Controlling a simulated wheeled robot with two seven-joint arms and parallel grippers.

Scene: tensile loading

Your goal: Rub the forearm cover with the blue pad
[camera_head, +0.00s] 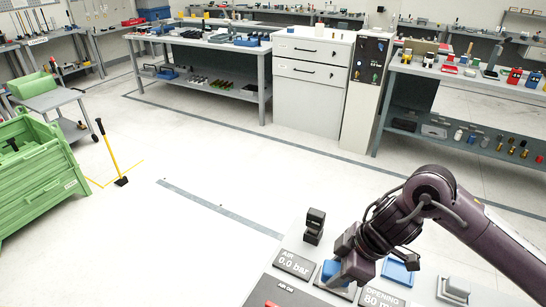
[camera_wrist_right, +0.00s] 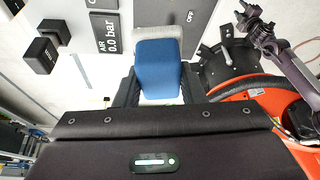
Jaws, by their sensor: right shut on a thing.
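My right gripper (camera_head: 345,272) reaches down to the panel from the right and is shut on the blue pad (camera_head: 331,267). In the right wrist view the blue pad (camera_wrist_right: 160,68) sits between the two dark fingers of the right gripper (camera_wrist_right: 157,90), with a pale grey layer showing at its ends. The pad is close over the panel; I cannot tell whether it touches it.
The light panel carries an air readout (camera_head: 294,264), an opening readout (camera_head: 381,298), a dark block (camera_head: 314,226), a blue-rimmed tray (camera_head: 398,271) and a pale grey block (camera_head: 457,289). Benches, a white cabinet (camera_head: 310,88) and green crates (camera_head: 38,170) stand farther off, across open floor.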

